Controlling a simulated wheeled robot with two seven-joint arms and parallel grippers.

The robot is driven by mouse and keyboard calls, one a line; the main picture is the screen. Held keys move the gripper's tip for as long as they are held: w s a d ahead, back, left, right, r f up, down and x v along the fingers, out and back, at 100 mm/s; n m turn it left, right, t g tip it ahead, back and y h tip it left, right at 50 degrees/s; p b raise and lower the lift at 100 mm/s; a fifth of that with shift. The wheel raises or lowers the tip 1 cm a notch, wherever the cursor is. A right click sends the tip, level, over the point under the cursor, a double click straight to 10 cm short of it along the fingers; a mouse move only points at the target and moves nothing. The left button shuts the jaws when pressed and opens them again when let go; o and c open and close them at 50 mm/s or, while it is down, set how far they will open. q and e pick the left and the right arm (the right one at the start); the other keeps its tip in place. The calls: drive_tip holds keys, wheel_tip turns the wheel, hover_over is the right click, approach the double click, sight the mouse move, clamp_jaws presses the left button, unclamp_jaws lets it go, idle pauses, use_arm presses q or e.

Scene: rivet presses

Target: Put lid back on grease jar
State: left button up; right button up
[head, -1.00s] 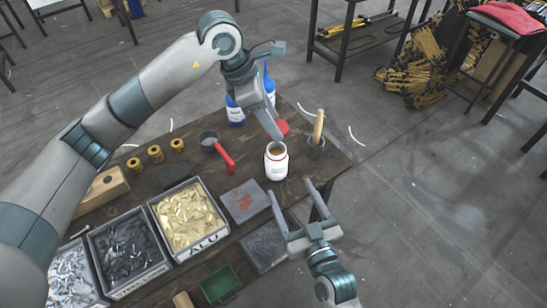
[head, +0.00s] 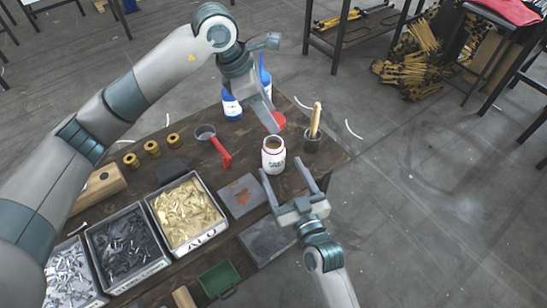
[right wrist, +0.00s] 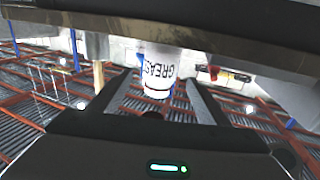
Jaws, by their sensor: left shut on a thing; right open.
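The white grease jar (head: 274,160) stands open on the dark table, its brownish contents showing at the top. The jar also shows in the right wrist view (right wrist: 157,75), with GREASE lettering, between my right fingers in the picture. The red lid (head: 279,121) is held just above and behind the jar's mouth, apart from it. My left gripper (head: 272,125) is shut on the lid and hides part of it. My right gripper (head: 289,176) is open and empty in front of the jar, its fingers pointing towards it; contact is not visible.
A cup with a wooden-handled tool (head: 312,142) stands right of the jar. A red-handled pan (head: 222,152) lies to its left, blue bottles (head: 232,108) behind. A grey pad (head: 242,195) and the ALU bin (head: 205,241) are in front left.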

sight(273, 152)
drive_tip(key=x, duration=0.7)
drive_tip(key=shift+w, duration=0.2)
drive_tip(key=c, duration=1.6)
use_arm(q)
drive_tip(key=shift+f, duration=2.5)
drive_tip(key=shift+f, duration=0.9)
drive_tip(key=shift+f, duration=0.55)
